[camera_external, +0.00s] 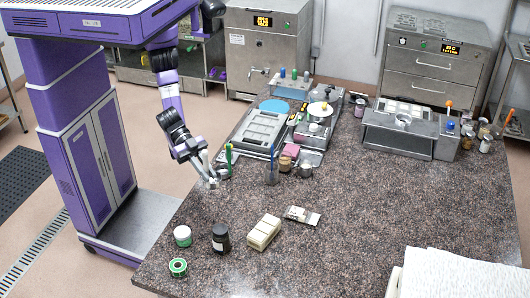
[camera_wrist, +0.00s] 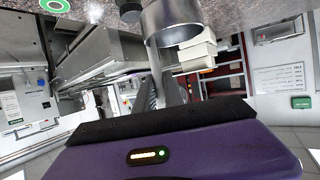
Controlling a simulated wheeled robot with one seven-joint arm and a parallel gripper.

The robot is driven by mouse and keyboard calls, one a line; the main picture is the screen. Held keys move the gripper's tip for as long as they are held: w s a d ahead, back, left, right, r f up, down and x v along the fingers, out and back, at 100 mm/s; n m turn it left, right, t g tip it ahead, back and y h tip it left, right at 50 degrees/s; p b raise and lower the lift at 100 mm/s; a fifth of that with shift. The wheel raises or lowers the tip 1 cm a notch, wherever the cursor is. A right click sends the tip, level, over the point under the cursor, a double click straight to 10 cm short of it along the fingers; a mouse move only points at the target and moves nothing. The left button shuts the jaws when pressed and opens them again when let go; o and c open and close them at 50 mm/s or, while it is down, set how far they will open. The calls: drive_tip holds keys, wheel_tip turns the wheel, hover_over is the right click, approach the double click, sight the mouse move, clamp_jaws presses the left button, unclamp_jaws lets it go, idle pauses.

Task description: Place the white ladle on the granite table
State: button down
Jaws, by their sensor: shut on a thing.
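My gripper (camera_external: 211,181) is low over the left edge of the granite table (camera_external: 345,205), pointing down. In the wrist view its fingers (camera_wrist: 168,88) are shut on a pale grey, round, cup-like piece (camera_wrist: 174,22), which I take to be the white ladle. In the external view the held piece is small and hard to tell from the fingers. I cannot tell whether it touches the table top.
A white-lidded jar (camera_external: 182,236), dark jar (camera_external: 220,238), green tape roll (camera_external: 178,267) and cream block (camera_external: 263,232) stand at the front. A pen holder (camera_external: 271,174) and grey tray (camera_external: 262,128) are behind. The table's middle right is clear.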

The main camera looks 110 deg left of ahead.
drive_tip(key=s+d+f+m+h, duration=0.1)
drive_tip(key=s+d+f, duration=0.1)
drive_tip(key=s+f, duration=0.3)
drive_tip(key=s+d+f+g, duration=0.1)
drive_tip(key=s+d+f, duration=0.2)
drive_tip(key=s, duration=0.3)
drive_tip(key=shift+s+d+f+m+h, duration=0.35)
drive_tip(key=shift+f+m+h, duration=0.05)
drive_tip(key=shift+f, duration=0.45)
drive_tip(key=w+r+n+y+b, duration=0.15)
drive_tip(key=w+r, duration=0.35)
drive_tip(key=w, duration=0.8)
drive_tip(key=w+a+r+t+b, duration=0.1)
drive_tip(key=w+r+b, duration=0.3)
drive_tip(key=w, duration=0.8)
drive_tip(key=w+r+n+y+b, duration=0.1)
drive_tip(key=w+r, duration=0.4)
drive_tip(key=w, duration=0.8)
drive_tip(key=shift+m+h, duration=0.65)
drive_tip(key=f, duration=0.7)
drive_tip(key=d+f, duration=0.1)
drive_tip(key=f, duration=1.3)
drive_tip(key=shift+d+f, duration=0.25)
drive_tip(key=shift+d, duration=0.05)
drive_tip(key=shift+f, duration=0.15)
drive_tip(key=c, duration=1.4)
unclamp_jaws()
drive_tip(key=shift+c, duration=0.2)
